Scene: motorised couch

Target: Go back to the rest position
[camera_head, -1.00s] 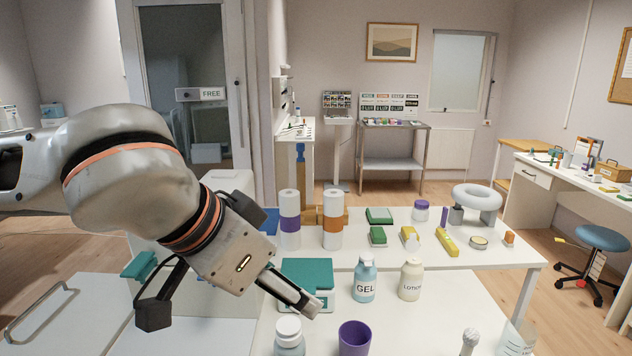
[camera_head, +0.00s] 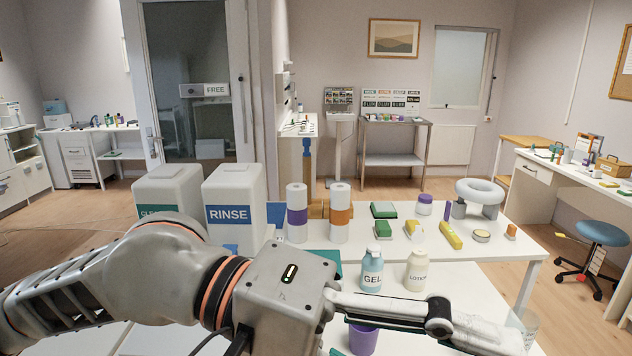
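My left gripper (camera_head: 330,318) is in the lower middle of the head view, on the arm from the left. One finger stretches right, low in front of the gel and lotion bottles; a dark part of the other side drops out below the picture. The fingers look spread wide, and I see nothing held. My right gripper is not in view. The blue GEL bottle (camera_head: 372,270) and the cream LOTION bottle (camera_head: 417,271) stand upright behind the gripper. A purple cup (camera_head: 363,338) is partly hidden beneath the finger.
White RINSE (camera_head: 232,208) and another labelled container (camera_head: 168,192) stand behind my arm. Two rolls (camera_head: 297,220) (camera_head: 340,215), a green-and-white block, a yellow item (camera_head: 451,235) and a grey ring on a stand (camera_head: 481,190) are on the white table (camera_head: 520,246). A blue stool (camera_head: 603,233) stands right.

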